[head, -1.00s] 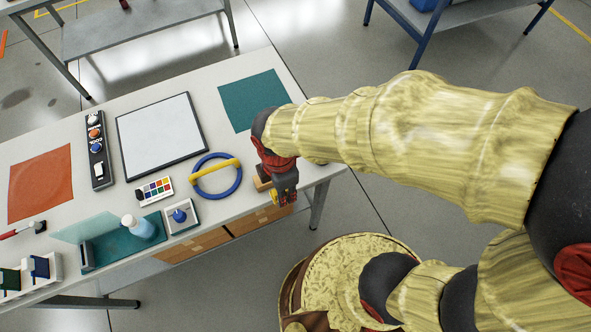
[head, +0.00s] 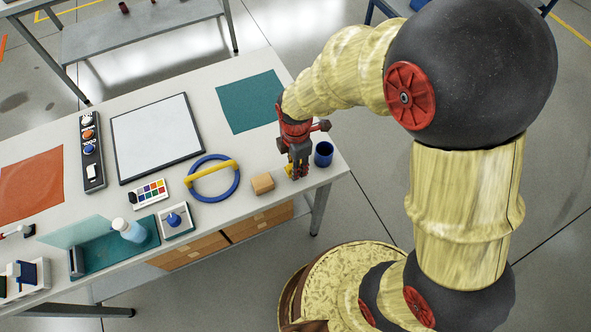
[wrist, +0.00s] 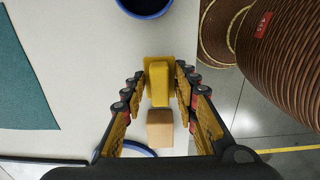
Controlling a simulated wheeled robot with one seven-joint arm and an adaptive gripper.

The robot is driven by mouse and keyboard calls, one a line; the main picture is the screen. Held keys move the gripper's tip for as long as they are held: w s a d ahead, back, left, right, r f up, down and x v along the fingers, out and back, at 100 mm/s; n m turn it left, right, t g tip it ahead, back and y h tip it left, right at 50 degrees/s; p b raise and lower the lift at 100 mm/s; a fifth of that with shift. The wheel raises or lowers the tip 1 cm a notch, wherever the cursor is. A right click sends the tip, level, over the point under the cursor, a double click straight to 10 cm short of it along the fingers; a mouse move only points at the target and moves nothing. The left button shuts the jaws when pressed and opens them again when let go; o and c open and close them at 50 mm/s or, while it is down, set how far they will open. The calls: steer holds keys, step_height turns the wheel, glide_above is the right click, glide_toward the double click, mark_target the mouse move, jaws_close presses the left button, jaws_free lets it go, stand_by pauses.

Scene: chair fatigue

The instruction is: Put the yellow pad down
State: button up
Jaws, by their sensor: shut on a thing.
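The yellow pad (wrist: 159,82) is between the fingertips of my gripper (wrist: 160,72) in the wrist view, with a flat, wider plate and a raised bar. My gripper (head: 297,172) is shut on it and points down over the right end of the white table (head: 240,212). In the head view only a small yellow patch of the pad (head: 288,170) shows beside the fingers. I cannot tell whether the pad touches the table top.
A wooden block (head: 262,184) sits just left of my gripper, and a dark blue cup (head: 323,154) stands to its right. A blue ring with a yellow bar (head: 211,174) lies further left. A teal mat (head: 250,101) lies behind. The table's front edge is close.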

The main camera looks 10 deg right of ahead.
steer(key=shift+f+b, duration=0.3)
steer(key=shift+f, duration=0.95)
steer(key=shift+f, duration=0.15)
steer(key=o, duration=1.1)
step_height(320, 180, up, 12)
steer(key=p, duration=0.3)
steer(key=shift+s+r+p, duration=0.1)
steer(key=shift+r+p, duration=0.1)
steer(key=shift+p, duration=0.1)
